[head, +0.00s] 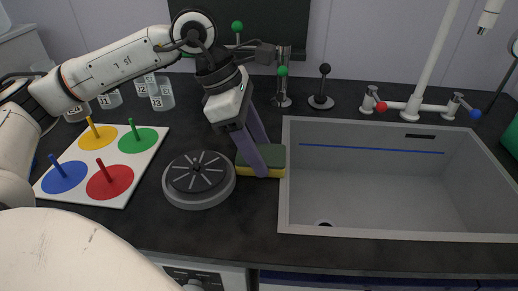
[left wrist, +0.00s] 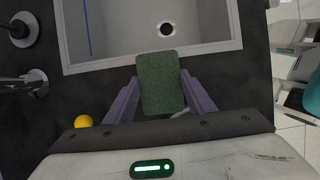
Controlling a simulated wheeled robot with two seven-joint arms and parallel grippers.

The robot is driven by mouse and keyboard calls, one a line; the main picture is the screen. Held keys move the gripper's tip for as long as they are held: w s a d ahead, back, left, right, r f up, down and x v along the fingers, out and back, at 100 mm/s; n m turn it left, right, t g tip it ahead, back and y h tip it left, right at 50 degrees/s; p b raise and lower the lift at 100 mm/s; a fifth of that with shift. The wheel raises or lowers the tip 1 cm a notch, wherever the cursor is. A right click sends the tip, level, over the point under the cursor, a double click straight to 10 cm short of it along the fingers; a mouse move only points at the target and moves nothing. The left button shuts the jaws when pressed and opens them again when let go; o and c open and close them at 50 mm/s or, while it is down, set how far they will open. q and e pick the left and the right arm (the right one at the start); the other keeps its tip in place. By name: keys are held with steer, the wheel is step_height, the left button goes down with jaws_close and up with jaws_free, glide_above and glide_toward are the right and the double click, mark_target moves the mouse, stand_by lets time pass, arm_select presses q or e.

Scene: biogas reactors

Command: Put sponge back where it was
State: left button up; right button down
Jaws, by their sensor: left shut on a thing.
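The sponge (head: 270,162) is green on top and yellow below. It is at the left rim of the sink, on or just above the dark counter; I cannot tell which. My left gripper (head: 259,165) points down and is shut on the sponge, with its purple fingers on either side. In the left wrist view the green face of the sponge (left wrist: 161,84) shows between the two fingers (left wrist: 160,95). My right gripper is not in view.
The grey sink (head: 380,185) is empty, with a white tap (head: 415,108) behind it. A round dark-topped device (head: 199,180) stands just left of the sponge. A white board (head: 105,165) with coloured discs and pegs lies farther left. Beakers (head: 161,93) and lab valves (head: 321,101) stand behind.

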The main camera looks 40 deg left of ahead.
arm_select(q)
steer(key=shift+f, duration=0.1)
steer(key=o, duration=1)
steer(key=shift+a+r, duration=0.1)
steer(key=shift+r, duration=0.4)
steer(key=p+v, duration=0.1)
steer(key=v, duration=1)
steer(key=shift+r+p, duration=0.2)
steer(key=shift+p, duration=0.15)
steer(key=shift+s+f, duration=0.1)
steer(key=shift+s, duration=0.05)
